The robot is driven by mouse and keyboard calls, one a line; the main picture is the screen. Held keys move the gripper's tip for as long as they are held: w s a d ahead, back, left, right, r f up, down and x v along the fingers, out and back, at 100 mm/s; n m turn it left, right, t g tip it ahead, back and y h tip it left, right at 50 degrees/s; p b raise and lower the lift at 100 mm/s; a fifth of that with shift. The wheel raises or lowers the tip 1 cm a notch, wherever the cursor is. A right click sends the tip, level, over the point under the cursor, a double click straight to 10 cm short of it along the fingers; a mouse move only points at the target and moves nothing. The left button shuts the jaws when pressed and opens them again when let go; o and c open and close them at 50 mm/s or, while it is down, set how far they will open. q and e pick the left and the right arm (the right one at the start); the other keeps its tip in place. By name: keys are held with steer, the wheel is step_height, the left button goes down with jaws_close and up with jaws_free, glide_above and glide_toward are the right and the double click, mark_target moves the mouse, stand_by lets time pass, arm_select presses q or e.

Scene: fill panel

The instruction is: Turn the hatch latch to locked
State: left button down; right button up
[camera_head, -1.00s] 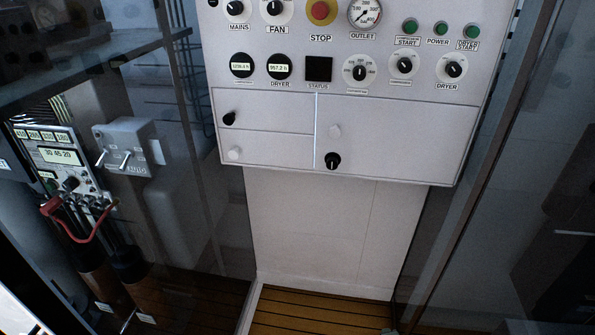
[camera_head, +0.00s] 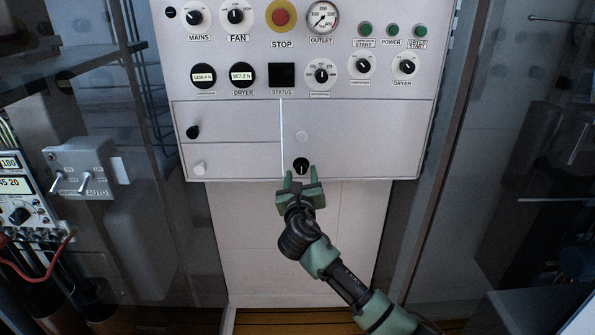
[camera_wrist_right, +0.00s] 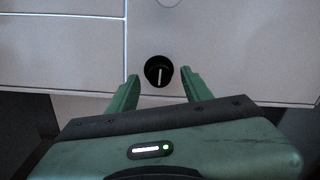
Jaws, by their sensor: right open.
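A round black latch knob (camera_head: 301,166) with a white pointer line sits low on the right hatch door (camera_head: 365,135) of the white panel. In the right wrist view the knob (camera_wrist_right: 159,71) shows its line close to vertical. My right gripper (camera_head: 300,173) is open, with its green fingers pointing up at the knob. In the wrist view the fingertips (camera_wrist_right: 159,77) lie left and right of the knob's lower part, with gaps on both sides; whether they reach its depth I cannot tell. Another black knob (camera_head: 193,132) is on the upper left door. My left gripper is not in view.
Above the doors are dials, gauges and a red stop button (camera_head: 281,17). A pale round disc (camera_head: 302,135) is above the knob. A grey switch box (camera_head: 78,168) stands at left. A clear white wall (camera_head: 245,235) lies below the panel.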

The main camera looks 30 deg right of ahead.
mark_target(301, 169)
steer(key=shift+x, duration=1.15)
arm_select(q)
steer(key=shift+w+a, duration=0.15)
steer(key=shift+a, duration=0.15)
arm_select(e)
steer(key=shift+w+d, duration=0.2)
steer(key=shift+w, duration=0.2)
jaws_close()
